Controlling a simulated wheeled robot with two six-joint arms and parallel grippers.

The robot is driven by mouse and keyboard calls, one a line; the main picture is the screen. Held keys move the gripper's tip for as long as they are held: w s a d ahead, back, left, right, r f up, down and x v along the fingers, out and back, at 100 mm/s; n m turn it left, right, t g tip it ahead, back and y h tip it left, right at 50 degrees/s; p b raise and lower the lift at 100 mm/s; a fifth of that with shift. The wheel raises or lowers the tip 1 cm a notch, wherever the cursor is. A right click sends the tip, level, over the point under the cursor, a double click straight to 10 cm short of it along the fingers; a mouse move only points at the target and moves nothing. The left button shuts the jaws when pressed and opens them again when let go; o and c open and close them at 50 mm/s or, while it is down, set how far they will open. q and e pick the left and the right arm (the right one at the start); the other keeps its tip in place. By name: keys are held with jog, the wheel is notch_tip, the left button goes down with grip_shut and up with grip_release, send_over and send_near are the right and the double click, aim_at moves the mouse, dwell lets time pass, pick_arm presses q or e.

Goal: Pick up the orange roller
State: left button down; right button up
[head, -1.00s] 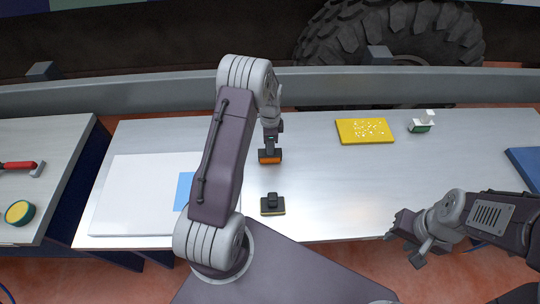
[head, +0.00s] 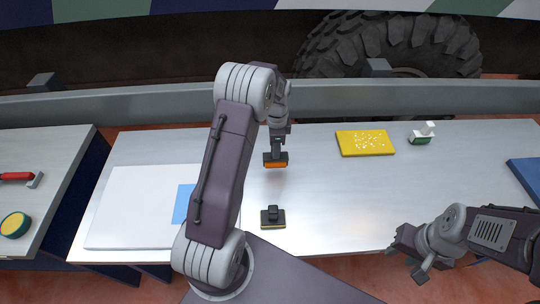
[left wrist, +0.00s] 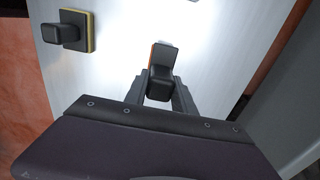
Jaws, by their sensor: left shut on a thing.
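The orange roller (head: 275,164) has a dark frame and handle and an orange edge. In the head view it hangs from my left gripper (head: 279,147), seemingly a little above the metal table. My left gripper is shut on its dark handle. In the left wrist view the roller's dark body (left wrist: 163,62) sits between the fingers (left wrist: 160,92), with a thin orange strip at its left; the rest is hidden. My right gripper (head: 407,257) is empty, with its fingers apart, off the table's front edge at the right.
A black block with a yellow edge (head: 273,218) lies nearer the front. A yellow speckled board (head: 366,143) and a white-and-green tool (head: 422,134) are at the right. A white panel (head: 135,207) with a blue patch lies left. A blue item (head: 525,172) is at the right edge. The table's middle is clear.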

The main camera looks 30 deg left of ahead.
pick_arm(q)
jog(key=w+d+r, duration=0.4)
jog(key=d+r, duration=0.1)
jog(key=d, duration=0.4)
jog(key=shift+r+b, duration=0.35)
jog(key=shift+r, duration=0.05)
jog(key=c, duration=1.7)
grip_release()
grip_shut()
